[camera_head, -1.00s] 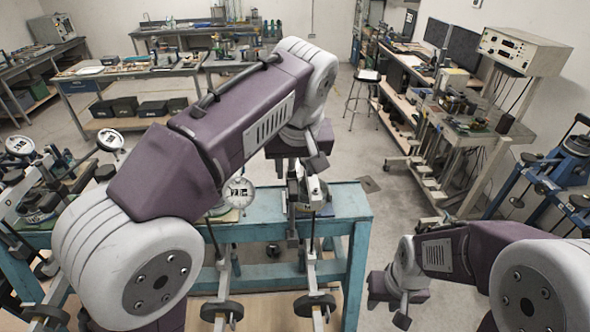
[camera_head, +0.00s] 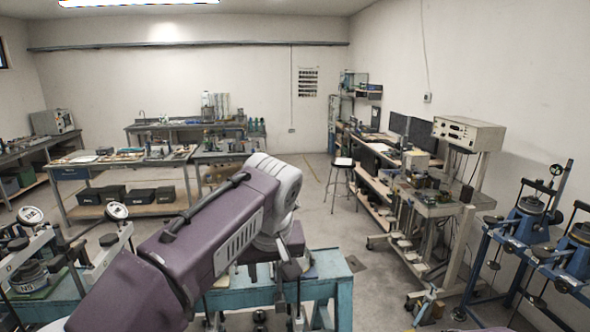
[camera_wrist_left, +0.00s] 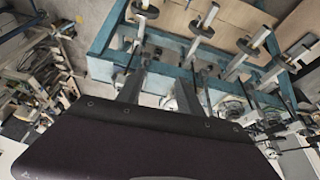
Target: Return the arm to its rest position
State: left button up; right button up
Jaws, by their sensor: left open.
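My left arm (camera_head: 215,235) reaches in from the lower left, purple and light grey. Its wrist bends down at the end over the teal bench (camera_head: 342,292).
Lever devices with round dials (camera_head: 117,211) stand at the left. A steel cart (camera_head: 440,208) carries a grey instrument (camera_head: 468,133) at the right, near blue frames (camera_head: 530,225). A stool (camera_head: 342,172) and workbenches stand farther back. Open floor lies in the middle.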

pick_arm(q)
jog(key=s+a+f+n+g+b, duration=0.1)
jog(key=a+f+b, duration=0.35)
jog(key=f, duration=0.55)
jog(key=s+a+f+n+g+b, duration=0.1)
jog(key=s+a+f+g+b, duration=0.1)
jog(key=a+f+b, duration=0.5)
jog(key=s+f+m, duration=0.2)
jog(key=s+f, duration=0.3)
jog(key=f, duration=0.7)
jog(key=s+a+f+m+h, duration=0.1)
jog(key=s+f, duration=0.4)
jog(key=f, duration=0.7)
jog(key=shift+s+a+f+m+b, duration=0.15)
jog(key=shift+f+m+b, duration=0.15)
jog(key=shift+m+b, duration=0.25)
pick_arm(e)
notch_tip(320, 180, down, 14)
jog(key=w, duration=0.1)
jog(key=shift+r, duration=0.15)
pick_arm(q)
jog(key=shift+s, duration=0.1)
pick_arm(e)
jog(key=shift+s, duration=0.1)
